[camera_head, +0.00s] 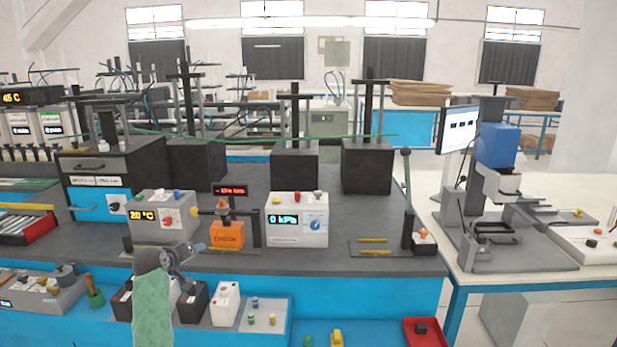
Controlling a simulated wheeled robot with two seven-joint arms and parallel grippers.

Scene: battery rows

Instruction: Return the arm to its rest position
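My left arm rises from the lower left, a green link topped by grey joints, in front of the bench edge. Its gripper (196,248) points right, low in front of the grey box with the 20 °C display (160,211). The gripper is small and seen side-on, so I cannot tell whether it is open or shut, and I see nothing clearly held. My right arm and gripper are out of view.
An orange device (227,234) and a white 0 kPa meter (297,224) stand on the dark bench (345,215). Below are batteries, a grey block with small cells (262,321) and a red tray (438,325). A lever (407,200) stands at the right.

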